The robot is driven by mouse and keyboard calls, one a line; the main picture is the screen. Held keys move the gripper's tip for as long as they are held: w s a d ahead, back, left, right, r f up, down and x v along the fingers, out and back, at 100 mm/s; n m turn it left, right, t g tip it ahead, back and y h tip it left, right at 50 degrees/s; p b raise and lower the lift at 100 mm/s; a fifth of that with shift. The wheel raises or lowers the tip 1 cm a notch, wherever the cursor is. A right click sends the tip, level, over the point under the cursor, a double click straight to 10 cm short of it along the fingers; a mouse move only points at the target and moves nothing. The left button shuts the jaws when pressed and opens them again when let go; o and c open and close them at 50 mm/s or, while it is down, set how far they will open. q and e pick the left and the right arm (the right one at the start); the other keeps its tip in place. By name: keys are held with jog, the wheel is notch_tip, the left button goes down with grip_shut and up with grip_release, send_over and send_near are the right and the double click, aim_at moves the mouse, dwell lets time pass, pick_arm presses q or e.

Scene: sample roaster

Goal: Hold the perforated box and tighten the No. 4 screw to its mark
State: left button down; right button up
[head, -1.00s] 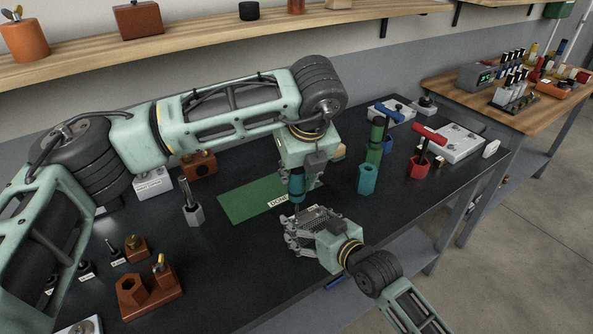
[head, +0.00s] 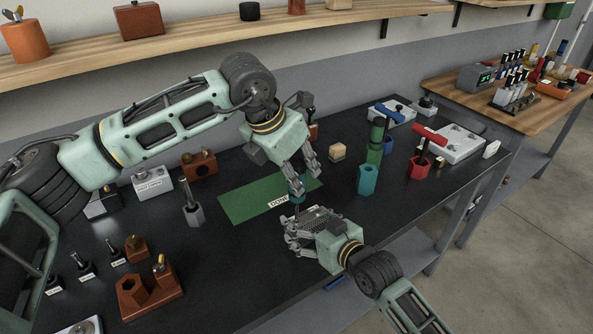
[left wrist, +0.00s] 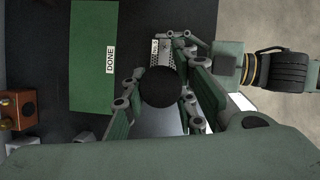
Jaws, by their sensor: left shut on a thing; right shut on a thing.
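My left gripper (head: 298,180) is shut on a screwdriver with a teal handle (head: 296,189), over the box; in the left wrist view the handle's dark round end (left wrist: 162,87) sits between its fingers. My right gripper (head: 300,236) is shut on the grey perforated box (head: 322,214) and holds it near the front edge of the black bench. The box also shows in the left wrist view (left wrist: 160,54), beyond the handle. The No. 4 screw and its mark cannot be made out. Whether the driver's tip touches a screw is hidden.
A green mat (head: 245,204) labelled DONE lies behind the box. To the right stand a teal holder (head: 367,180) and a red holder with a red T-handle (head: 419,167). A brown block with holes (head: 150,292) and small labelled tools are at the left.

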pick_arm(q)
jog(key=m+g, duration=0.1)
jog(key=m, duration=0.2)
jog(key=m+g+h, duration=0.1)
jog(key=m, duration=0.3)
jog(key=shift+g, duration=0.3)
jog(key=shift+n, duration=0.7)
jog(key=shift+r, duration=0.1)
jog(key=shift+r, duration=1.05)
jog(key=shift+r, duration=0.1)
jog(key=shift+r, duration=2.4)
pick_arm(e)
jog(key=o, duration=1.5)
